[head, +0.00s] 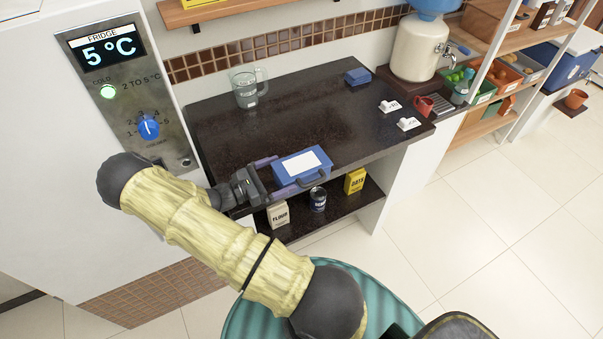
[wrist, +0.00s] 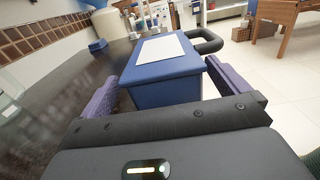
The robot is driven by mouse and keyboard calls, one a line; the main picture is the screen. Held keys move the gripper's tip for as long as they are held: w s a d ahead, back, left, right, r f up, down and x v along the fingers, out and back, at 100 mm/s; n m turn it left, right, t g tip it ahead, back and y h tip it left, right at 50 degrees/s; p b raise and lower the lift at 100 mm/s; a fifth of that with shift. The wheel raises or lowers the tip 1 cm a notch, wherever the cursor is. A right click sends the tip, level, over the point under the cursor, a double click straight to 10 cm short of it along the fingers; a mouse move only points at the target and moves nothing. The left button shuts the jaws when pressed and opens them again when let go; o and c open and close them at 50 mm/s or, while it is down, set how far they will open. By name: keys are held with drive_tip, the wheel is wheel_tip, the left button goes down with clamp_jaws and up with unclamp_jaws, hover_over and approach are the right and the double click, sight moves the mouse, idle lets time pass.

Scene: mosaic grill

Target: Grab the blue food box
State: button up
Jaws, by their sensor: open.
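The blue food box (head: 290,168) has a white label on its lid and a dark handle. It sits near the front edge of the dark counter in the head view. My gripper (head: 281,176) is open, with its purple fingers on either side of the box. In the wrist view the box (wrist: 165,72) stands between the two fingers of my gripper (wrist: 168,92), its near end facing me. Whether the fingers touch its sides I cannot tell. The handle (wrist: 208,42) shows past its right side.
A glass mug (head: 245,88) and a small blue box (head: 357,77) stand further back on the dark counter (head: 310,115). White tags, a red mug (head: 423,105) and a water dispenser (head: 420,48) are at the right. A flour bag (head: 278,214), a can (head: 318,199) and a yellow box (head: 354,181) stand on the shelf below.

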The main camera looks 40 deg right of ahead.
sight(291, 167)
drive_tip(key=p+x, duration=0.1)
drive_tip(key=x, duration=0.3)
drive_tip(key=shift+s+a+r+p, duration=0.1)
drive_tip(key=shift+s+r+p, duration=0.05)
drive_tip(key=shift+r+p, duration=0.15)
drive_tip(key=shift+d+f, duration=0.2)
drive_tip(key=shift+d, duration=0.05)
drive_tip(key=c, duration=1.1)
drive_tip(key=shift+r, duration=0.45)
drive_tip(key=c, duration=0.3)
wheel_tip(291, 167, up, 9)
drive_tip(key=shift+r+b, duration=0.1)
drive_tip(key=shift+b, duration=0.9)
drive_tip(key=c, duration=0.4)
drive_tip(key=shift+o, duration=0.2)
